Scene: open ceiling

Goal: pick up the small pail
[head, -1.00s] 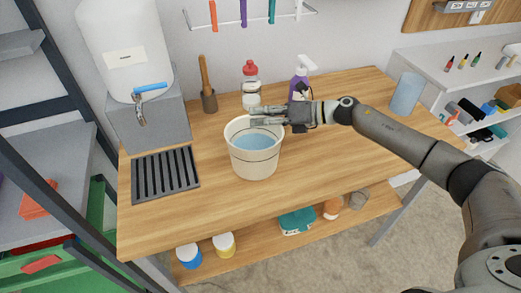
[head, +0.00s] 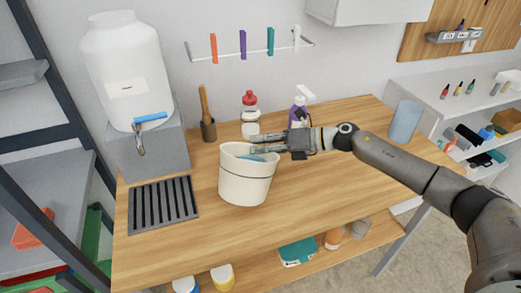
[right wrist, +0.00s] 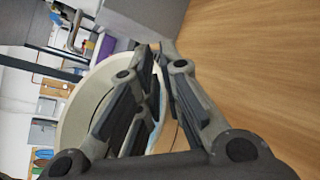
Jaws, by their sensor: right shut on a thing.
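The small pail (head: 245,187) is cream-white with bluish contents, in the middle of the wooden table (head: 330,165) in the head view. It leans, and its rim is seen more edge-on at the front. I cannot tell whether its base is clear of the table. My right gripper (head: 255,145) reaches in from the right and is shut on the pail's rim, at its far right side. In the right wrist view, the pail's pale wall (right wrist: 85,115) lies behind and between the fingers (right wrist: 158,95). My left gripper is not in view.
A dark slotted grate (head: 163,204) lies left of the pail, below a white tank (head: 127,75) with a blue-handled tap. A blue cup (head: 405,121) stands right.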

